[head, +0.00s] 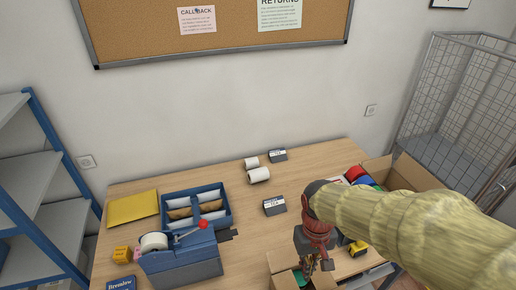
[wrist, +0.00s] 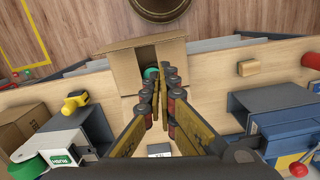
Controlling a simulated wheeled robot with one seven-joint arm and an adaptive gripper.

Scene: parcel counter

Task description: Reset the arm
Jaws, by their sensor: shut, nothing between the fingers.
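My gripper (head: 308,265) hangs from my arm over the front part of the wooden counter (head: 235,258). In the wrist view my gripper (wrist: 160,85) has its fingers together, with nothing held between them. Below and beyond the fingertips is an open cardboard box (wrist: 118,68) with a green round thing (wrist: 151,73) inside. The box (head: 280,262) is partly hidden by my gripper in the head view. My arm reaches in from the right and hides part of the counter.
A blue-grey machine with a red knob (head: 203,225), a blue tray (head: 222,192), a yellow envelope (head: 132,207) and paper rolls (head: 258,174) occupy the counter. A yellow tool (head: 357,248) lies near my arm. Blue shelving (head: 40,190) stands left, a wire cage (head: 455,105) right.

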